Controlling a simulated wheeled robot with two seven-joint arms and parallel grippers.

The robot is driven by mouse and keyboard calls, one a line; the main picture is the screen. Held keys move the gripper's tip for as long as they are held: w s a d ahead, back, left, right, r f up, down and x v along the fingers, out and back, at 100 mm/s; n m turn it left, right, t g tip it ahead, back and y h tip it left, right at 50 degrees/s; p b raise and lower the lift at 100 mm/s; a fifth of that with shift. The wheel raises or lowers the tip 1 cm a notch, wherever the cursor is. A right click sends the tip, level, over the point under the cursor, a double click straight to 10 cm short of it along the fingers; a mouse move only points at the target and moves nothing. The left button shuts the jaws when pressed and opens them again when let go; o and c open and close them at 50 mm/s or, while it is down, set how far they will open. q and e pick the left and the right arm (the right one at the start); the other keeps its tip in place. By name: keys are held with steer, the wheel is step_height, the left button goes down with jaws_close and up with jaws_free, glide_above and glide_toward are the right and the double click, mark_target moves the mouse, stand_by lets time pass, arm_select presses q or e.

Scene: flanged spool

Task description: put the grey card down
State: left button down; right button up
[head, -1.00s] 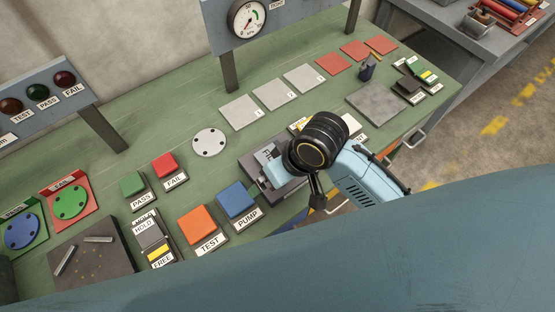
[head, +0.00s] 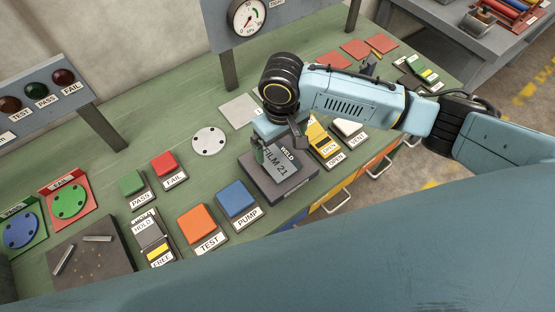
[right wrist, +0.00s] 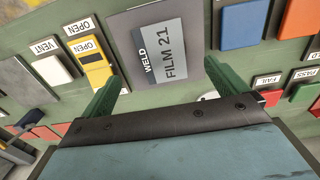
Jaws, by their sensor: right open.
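The grey card (head: 276,163), marked "FILM 21" beside a dark "WELD" strip, lies on a dark grey block (head: 293,184) near the bench's front edge. In the right wrist view the card (right wrist: 169,58) lies flat, between the lines of my two green fingers. My right gripper (right wrist: 163,70) is open, with a gap on each side of the card. In the head view the right gripper (head: 268,150) is over the block and hides the card's back left part. My left gripper is not in view.
Yellow OPEN (head: 322,139) and white VENT (head: 348,128) switches stand right of the block. The blue PUMP (head: 237,198) and orange TEST (head: 199,220) buttons stand to its left. A white disc (head: 209,141) lies behind on the green bench.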

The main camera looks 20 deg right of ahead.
mark_target(280, 163)
step_height(280, 163, down, 8)
steer(key=shift+f+b, duration=0.1)
steer(key=shift+b, duration=0.3)
steer(key=shift+a, duration=0.1)
stand_by(0.5)
steer(key=shift+c, duration=0.5)
steer(key=c, duration=1)
steer(key=shift+c, duration=0.2)
